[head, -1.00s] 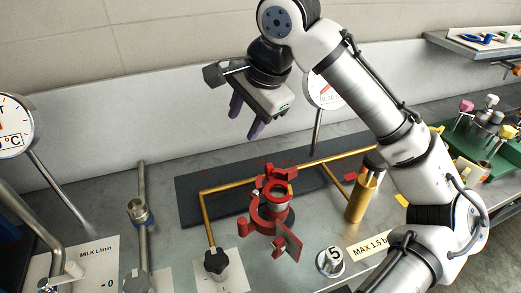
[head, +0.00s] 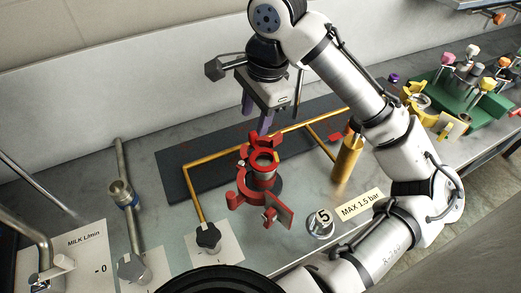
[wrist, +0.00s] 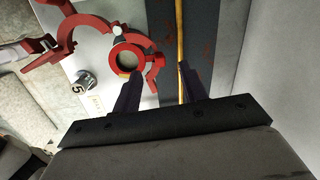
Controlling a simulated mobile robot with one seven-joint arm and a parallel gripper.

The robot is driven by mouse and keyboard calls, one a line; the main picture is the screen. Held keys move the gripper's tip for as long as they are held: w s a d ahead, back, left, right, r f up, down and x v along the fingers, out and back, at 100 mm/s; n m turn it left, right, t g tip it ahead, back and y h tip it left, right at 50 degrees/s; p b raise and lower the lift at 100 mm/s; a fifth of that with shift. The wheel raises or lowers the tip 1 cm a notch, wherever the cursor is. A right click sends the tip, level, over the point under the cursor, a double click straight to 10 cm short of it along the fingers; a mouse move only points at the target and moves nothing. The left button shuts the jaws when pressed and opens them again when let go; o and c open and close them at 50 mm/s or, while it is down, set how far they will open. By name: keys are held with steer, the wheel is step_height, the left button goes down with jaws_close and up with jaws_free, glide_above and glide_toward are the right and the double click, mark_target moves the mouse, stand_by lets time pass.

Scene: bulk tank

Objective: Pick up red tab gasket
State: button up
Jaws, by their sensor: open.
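A small red tab (head: 335,136) shows by the right part of the brass pipe, partly behind the brass cylinder. I cannot tell whether it is the red tab gasket. A red hinged clamp with a ring (head: 262,160) stands upright in front of the dark mat; its ring (wrist: 127,57) shows left of my fingers in the wrist view. My gripper (head: 257,116) is open and empty, its purple fingers pointing down just behind and above the clamp. In the wrist view my fingertips (wrist: 160,72) are apart, with the mat and pipe beyond them.
The brass pipe (head: 195,187) crosses the dark mat (head: 185,158). A brass cylinder (head: 347,158) stands to the right. A green rack (head: 490,102) stands far right.

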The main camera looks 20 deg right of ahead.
mark_target(251, 134)
steer(key=f, duration=0.4)
steer(key=shift+w+a+f+p, duration=0.25)
steer(key=shift+a+f+p, duration=0.1)
steer(key=shift+f, duration=0.05)
steer(key=shift+c, duration=0.3)
jaws_close()
